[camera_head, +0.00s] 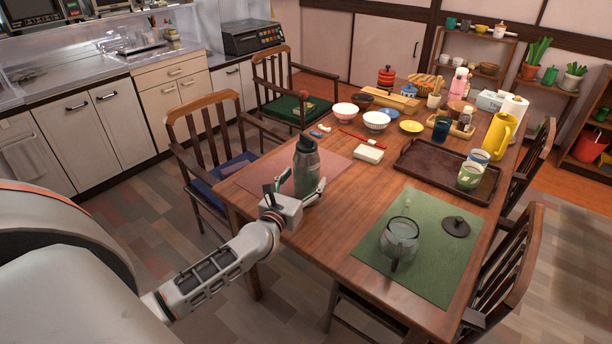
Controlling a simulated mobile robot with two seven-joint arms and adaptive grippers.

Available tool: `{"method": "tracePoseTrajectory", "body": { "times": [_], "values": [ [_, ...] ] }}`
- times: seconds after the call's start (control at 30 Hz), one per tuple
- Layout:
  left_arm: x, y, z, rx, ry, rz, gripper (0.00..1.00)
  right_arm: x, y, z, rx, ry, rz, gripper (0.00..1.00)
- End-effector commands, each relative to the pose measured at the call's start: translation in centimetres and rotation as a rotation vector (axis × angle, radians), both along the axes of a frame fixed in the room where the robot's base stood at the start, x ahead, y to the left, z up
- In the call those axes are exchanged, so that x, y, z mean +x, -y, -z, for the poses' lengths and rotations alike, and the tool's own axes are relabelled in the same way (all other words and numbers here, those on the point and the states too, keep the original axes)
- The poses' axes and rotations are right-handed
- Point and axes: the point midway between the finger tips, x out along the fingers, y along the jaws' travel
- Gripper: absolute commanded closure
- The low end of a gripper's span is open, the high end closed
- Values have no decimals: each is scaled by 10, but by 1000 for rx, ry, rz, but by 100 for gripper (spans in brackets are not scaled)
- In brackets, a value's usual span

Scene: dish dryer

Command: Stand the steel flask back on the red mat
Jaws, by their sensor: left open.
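The steel flask (306,162), dark green-grey with a dark cap, is upright at the near side of the red mat (338,166). Its base is partly hidden by my gripper, but it appears to rest on the mat near its front edge. My left gripper (296,188) reaches in from the lower left. It is open, with its fingers on either side of the flask's lower body. I cannot tell whether a finger touches it. My right gripper is not in view.
A green mat (436,279) with a glass pitcher (400,240) and a dark lid (455,227) lies to the right. A brown tray (416,170) with cups stands behind it. Bowls, a white box (369,154) and a yellow jug (499,135) stand further back. Chairs surround the table.

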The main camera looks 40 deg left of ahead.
Motion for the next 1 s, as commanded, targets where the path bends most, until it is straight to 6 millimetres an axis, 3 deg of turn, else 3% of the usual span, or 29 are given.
{"method": "tracePoseTrajectory", "body": {
  "times": [0.3,0.5,1.0],
  "values": [
    [-63,12,1,1,-2,1,31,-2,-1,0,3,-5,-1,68],
    [-87,16,0,0,0,-1,31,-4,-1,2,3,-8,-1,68],
    [-95,17,-1,0,1,-1,31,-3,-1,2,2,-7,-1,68]
  ]
}}
